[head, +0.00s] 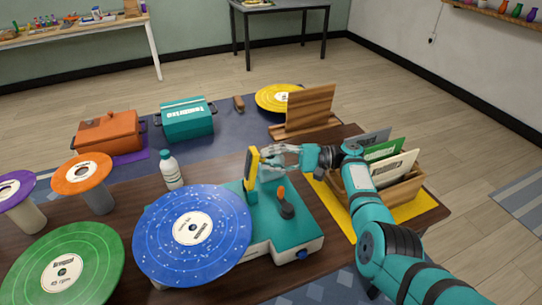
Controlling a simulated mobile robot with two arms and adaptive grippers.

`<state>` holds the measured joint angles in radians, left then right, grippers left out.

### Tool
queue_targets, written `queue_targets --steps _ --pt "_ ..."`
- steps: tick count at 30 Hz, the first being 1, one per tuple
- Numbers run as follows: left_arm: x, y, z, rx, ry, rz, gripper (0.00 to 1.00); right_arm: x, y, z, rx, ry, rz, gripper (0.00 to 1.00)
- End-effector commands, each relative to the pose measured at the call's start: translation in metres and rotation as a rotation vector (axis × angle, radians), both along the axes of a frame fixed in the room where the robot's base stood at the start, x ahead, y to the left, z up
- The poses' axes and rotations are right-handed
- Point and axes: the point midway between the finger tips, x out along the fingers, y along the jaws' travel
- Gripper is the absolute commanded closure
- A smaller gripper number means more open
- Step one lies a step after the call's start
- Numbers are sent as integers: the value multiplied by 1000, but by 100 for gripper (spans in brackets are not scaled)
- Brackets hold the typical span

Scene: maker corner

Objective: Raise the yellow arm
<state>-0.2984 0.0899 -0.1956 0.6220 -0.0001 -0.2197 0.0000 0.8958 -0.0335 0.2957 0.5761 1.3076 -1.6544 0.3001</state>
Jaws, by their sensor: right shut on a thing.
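The yellow arm (250,178) stands steeply upright at the back of a teal and white record player (300,228) on the dark wooden table. A blue speckled record (175,226) covers the player's left side. My right gripper (262,157) reaches in from the right and is shut on the yellow arm near its upper part. The fingers partly hide where they touch it. An orange-tipped knob (283,197) stands on the player's deck in front of the gripper. My left gripper is not in view.
A white bottle (172,172) stands behind the blue record. A wooden crate of record sleeves (408,192) sits at right, close to my right arm. A wooden stand (308,110) is behind the gripper. Green (95,245) and orange (82,172) records fill the left.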

Motion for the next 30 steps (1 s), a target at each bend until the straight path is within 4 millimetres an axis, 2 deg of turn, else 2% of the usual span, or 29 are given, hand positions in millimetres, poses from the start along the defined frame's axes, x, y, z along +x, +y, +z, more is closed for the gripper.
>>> queue_targets --steps 13,14,18,26,30 --pt "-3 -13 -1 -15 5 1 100 0 0 1 10 2 -2 100" --pt "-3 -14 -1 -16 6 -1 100 0 0 1 10 2 -2 79" --pt "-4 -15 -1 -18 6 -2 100 0 0 0 9 2 -2 60" --pt "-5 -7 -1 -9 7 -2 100 -1 0 0 9 3 -1 58" --pt "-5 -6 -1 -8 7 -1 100 0 0 8 9 0 0 58"
